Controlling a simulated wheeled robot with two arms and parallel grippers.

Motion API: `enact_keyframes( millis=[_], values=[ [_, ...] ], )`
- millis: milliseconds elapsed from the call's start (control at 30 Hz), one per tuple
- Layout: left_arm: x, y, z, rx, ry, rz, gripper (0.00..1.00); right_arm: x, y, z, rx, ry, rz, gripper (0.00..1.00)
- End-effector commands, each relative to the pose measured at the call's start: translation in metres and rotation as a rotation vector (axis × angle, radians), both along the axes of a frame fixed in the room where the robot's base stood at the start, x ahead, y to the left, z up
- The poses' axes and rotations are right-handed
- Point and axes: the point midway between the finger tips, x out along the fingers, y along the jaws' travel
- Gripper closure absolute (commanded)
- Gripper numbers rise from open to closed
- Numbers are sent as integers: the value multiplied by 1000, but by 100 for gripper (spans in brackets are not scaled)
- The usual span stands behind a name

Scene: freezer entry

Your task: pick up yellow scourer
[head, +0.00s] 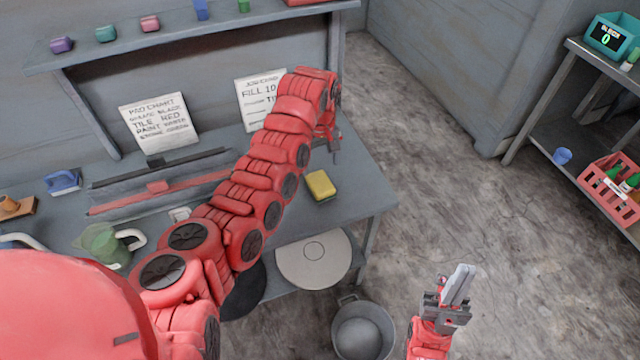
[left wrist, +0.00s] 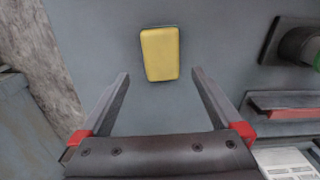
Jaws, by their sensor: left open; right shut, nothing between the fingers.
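The yellow scourer (head: 321,186) lies flat on the grey worktop (head: 362,192), near its right end. It is a yellow block with a darker edge. My left gripper (head: 332,147) is above the worktop, beyond the scourer in the head view. In the left wrist view the scourer (left wrist: 161,54) lies ahead of the two spread fingertips of my left gripper (left wrist: 161,75), roughly centred between them and not touched. My right gripper (head: 457,287) is shut and empty, over the floor at the lower right, away from the worktop.
A metal bucket (head: 363,330) stands on the floor in front of the worktop. A round pale disc (head: 314,262) lies below the worktop's front edge. A green jug (head: 100,244) and a blue object (head: 63,182) are at left. A shelf unit (head: 545,130) stands at right.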

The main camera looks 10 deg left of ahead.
Motion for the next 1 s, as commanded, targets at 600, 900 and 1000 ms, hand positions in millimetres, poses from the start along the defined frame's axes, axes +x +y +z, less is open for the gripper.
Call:
enact_keyframes(
  millis=[600,900,1000],
  values=[
    [-7,0,-62,1,2,-2,0,0,0,37,0,0,0,100],
    [-5,0,-85,-1,-3,-1,0,0,0,34,0,0,0,100],
    [-5,0,-85,-2,-4,-1,0,0,0,34,0,0,0,100]
  ],
)
